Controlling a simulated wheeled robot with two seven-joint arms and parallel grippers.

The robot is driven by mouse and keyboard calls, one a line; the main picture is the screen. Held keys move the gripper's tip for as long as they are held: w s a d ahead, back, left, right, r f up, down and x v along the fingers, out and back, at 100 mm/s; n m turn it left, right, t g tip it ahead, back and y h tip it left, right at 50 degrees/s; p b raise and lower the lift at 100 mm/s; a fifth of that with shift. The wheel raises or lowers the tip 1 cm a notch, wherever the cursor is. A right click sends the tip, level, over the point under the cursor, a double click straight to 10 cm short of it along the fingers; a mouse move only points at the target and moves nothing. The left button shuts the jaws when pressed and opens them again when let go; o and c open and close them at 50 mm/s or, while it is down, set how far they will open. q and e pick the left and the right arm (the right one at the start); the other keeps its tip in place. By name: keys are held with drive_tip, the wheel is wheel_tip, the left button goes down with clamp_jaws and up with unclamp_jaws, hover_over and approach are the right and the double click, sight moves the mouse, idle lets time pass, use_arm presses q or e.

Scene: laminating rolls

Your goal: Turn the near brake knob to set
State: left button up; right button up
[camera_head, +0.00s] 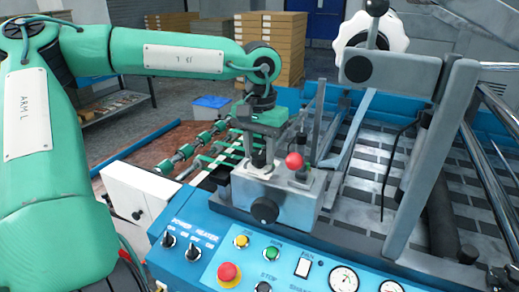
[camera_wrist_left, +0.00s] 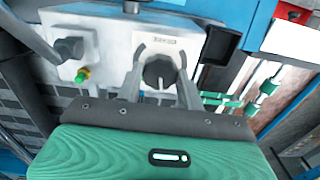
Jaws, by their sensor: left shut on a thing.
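The near brake knob (camera_wrist_left: 158,73) is a round black knob on a pale plate with a small label, too small to read, on top of a grey metal block (camera_head: 290,205). My left gripper (camera_head: 262,165) reaches down onto this block from above. In the left wrist view its two grey fingers (camera_wrist_left: 160,68) stand on either side of the knob and are closed on it. My right gripper is not in view.
Beside the gripper are a red ball (camera_head: 294,160) and a dark knob (camera_wrist_left: 68,48). A black knob (camera_head: 264,210) sits on the block's front. The blue control panel (camera_head: 205,262) with a red stop button (camera_head: 228,273) lies in front. Rollers and metal bars stand close to the right.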

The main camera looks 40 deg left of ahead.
sight(260, 155)
use_arm(q)
drive_tip(key=m, duration=0.2)
drive_tip(key=shift+m, duration=1.2)
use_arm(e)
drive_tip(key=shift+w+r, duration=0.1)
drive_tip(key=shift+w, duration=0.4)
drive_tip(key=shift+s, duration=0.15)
use_arm(q)
drive_tip(key=o, duration=1)
drive_tip(key=shift+r, duration=0.25)
wheel_tip(260, 155, up, 7)
drive_tip(key=shift+f, duration=0.2)
wheel_tip(260, 155, up, 7)
drive_tip(key=shift+f, duration=0.15)
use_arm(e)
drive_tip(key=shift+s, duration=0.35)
